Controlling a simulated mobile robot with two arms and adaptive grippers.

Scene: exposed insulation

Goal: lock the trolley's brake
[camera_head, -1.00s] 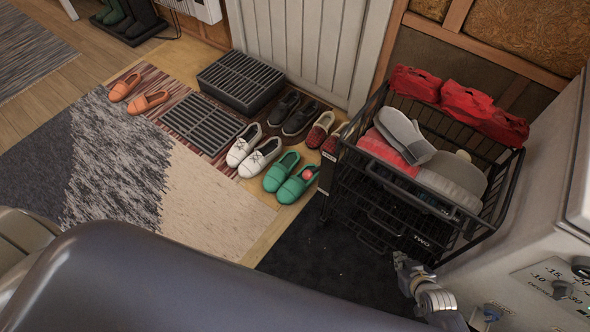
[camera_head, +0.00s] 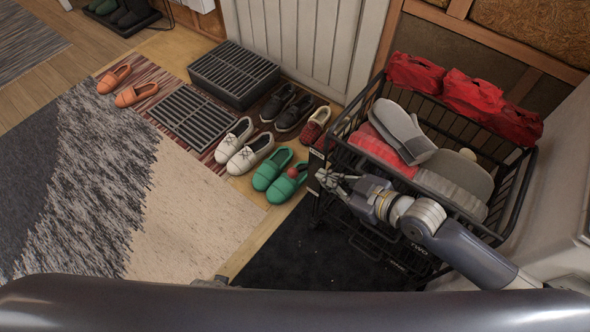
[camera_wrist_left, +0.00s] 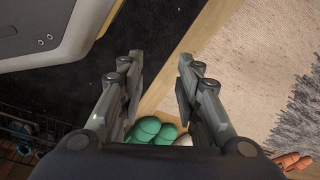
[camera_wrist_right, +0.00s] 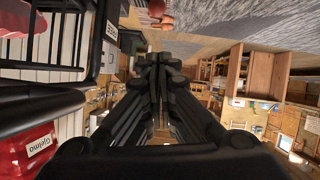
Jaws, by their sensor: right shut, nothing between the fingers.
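The trolley is a black wire basket cart (camera_head: 517,192) standing against the wall at the right of the head view. My right gripper (camera_head: 328,180) is shut and empty, in front of the trolley's near left corner; I cannot tell whether it touches. In the right wrist view its fingers (camera_wrist_right: 157,62) are together, with black trolley bars (camera_wrist_right: 60,70) to their left. A small white label (camera_wrist_right: 111,30) shows near the trolley's corner there; its print is unclear. I cannot make out the brake. My left gripper (camera_wrist_left: 155,95) is open and empty over the floor.
Green shoes (camera_head: 272,170) and other pairs stand left of the trolley. A dark mat (camera_head: 300,245) lies before it. A pale cabinet (camera_head: 560,200) is close on its right.

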